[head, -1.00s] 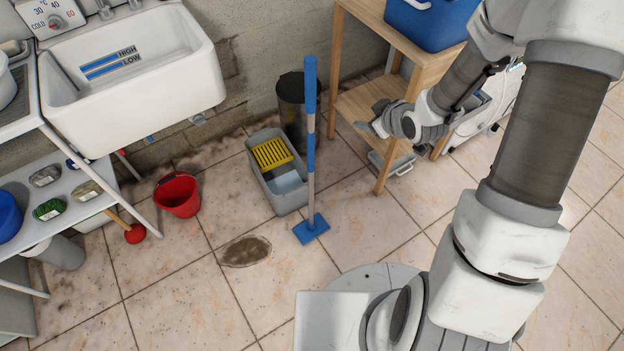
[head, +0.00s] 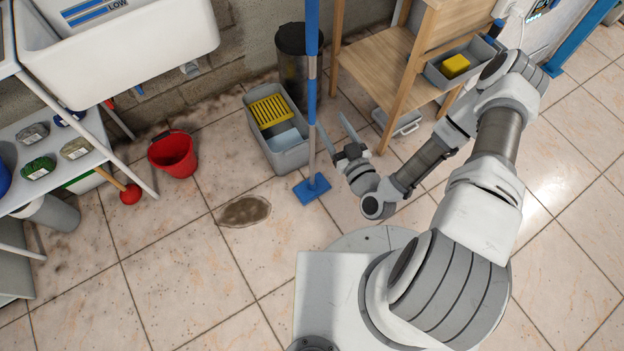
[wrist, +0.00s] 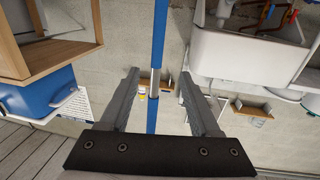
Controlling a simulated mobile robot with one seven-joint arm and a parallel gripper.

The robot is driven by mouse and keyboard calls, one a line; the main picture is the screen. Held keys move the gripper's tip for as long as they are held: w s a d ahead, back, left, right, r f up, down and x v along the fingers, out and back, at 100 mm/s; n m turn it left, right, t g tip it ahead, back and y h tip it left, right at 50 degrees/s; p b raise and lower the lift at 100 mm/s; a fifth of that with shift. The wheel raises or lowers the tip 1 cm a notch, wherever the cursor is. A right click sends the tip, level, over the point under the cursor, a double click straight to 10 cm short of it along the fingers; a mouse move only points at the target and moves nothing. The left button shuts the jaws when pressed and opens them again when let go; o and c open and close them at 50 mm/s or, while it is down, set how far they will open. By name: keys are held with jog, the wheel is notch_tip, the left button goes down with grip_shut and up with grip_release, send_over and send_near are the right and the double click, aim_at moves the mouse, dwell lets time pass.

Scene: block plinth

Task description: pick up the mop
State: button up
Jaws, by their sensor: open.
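The mop (head: 312,62) stands upright on the tiled floor, with a blue and grey handle and a flat blue head (head: 312,188). My gripper (head: 331,121) is open beside the lower handle, its fingers pointing at it from the right. In the wrist view the handle (wrist: 160,38) runs up the picture in the gap between the two spread fingers (wrist: 159,73). Neither finger is seen closed on it. I cannot tell how deep the handle sits between them.
A grey mop bucket with a yellow wringer (head: 250,133) is just left of the mop, with a dark bin (head: 293,72) behind. A wooden shelf (head: 385,72) stands close on the right. A red bucket (head: 172,154) and a brown puddle (head: 243,211) lie left.

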aim_at(312, 90)
jog(key=b+x, duration=0.1)
jog(key=x, duration=1)
jog(key=shift+w+a, duration=0.1)
jog(key=shift+w, duration=0.15)
jog(key=shift+d+b+x, duration=0.1)
jog(key=shift+b+x, duration=0.3)
jog(key=shift+x, duration=1.05)
jog(key=shift+d+b+x, duration=0.15)
jog(key=shift+b+x, duration=0.2)
jog(key=shift+x, duration=1.05)
jog(key=shift+w+r, duration=0.1)
jog(key=shift+r, duration=0.05)
grip_shut()
jog(key=shift+r, duration=0.1)
